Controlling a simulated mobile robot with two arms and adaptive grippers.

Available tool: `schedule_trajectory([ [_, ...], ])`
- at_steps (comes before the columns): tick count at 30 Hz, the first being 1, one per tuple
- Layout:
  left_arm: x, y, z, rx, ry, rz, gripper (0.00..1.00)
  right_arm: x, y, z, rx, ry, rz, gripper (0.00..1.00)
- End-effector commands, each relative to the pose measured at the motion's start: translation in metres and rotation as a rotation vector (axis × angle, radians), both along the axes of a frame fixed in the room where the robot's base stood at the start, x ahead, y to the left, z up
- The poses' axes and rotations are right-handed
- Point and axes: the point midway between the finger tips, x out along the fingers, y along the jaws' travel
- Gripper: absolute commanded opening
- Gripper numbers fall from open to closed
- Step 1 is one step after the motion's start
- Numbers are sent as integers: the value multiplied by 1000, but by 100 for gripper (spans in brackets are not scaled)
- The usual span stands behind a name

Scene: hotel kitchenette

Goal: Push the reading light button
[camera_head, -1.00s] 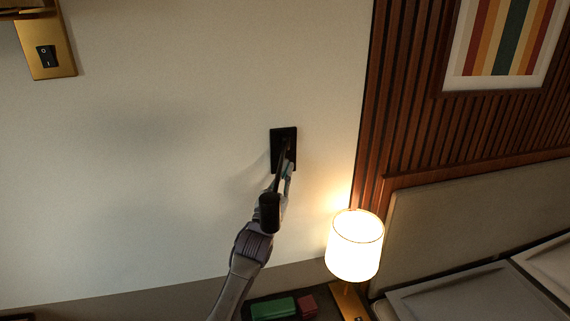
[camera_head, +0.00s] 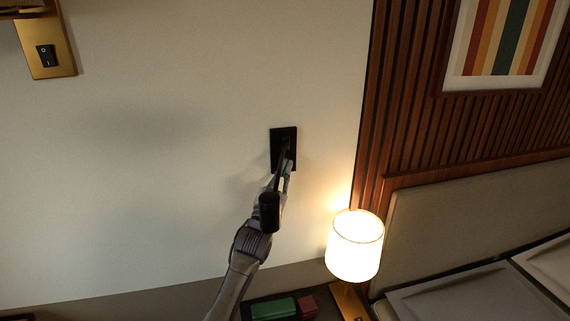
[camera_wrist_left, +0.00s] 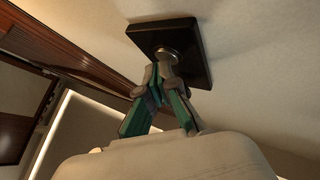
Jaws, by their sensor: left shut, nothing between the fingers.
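A black square wall plate (camera_head: 275,135) is on the pale wall, left of the wood panelling. In the left wrist view the plate (camera_wrist_left: 197,62) carries a round metal button (camera_wrist_left: 167,53) near its middle. My left gripper (camera_head: 286,152) is shut and empty, reaching up to the plate from below. In the left wrist view its fingertips (camera_wrist_left: 164,68) are right at the button and partly cover it. They look to be touching it, but I cannot tell how far it is pressed. My right gripper is not in view.
A lit lamp (camera_head: 354,247) stands right of my left arm, beside the headboard (camera_head: 455,213). A green box (camera_head: 273,308) and a red box (camera_head: 308,306) lie below. A brass plate with a black rocker switch (camera_head: 47,56) is at upper left. The wall between is bare.

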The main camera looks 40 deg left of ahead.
Motion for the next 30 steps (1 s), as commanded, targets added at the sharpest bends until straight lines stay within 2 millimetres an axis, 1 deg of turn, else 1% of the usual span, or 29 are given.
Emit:
schedule_trajectory([
  [10,1,1,0,0,0,0,0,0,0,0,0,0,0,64],
  [19,-6,-7,1,-1,0,0,0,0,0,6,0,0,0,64],
  [27,-7,-8,0,-1,0,0,0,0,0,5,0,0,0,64],
  [30,-10,-12,1,-1,1,-1,0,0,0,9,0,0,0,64],
])
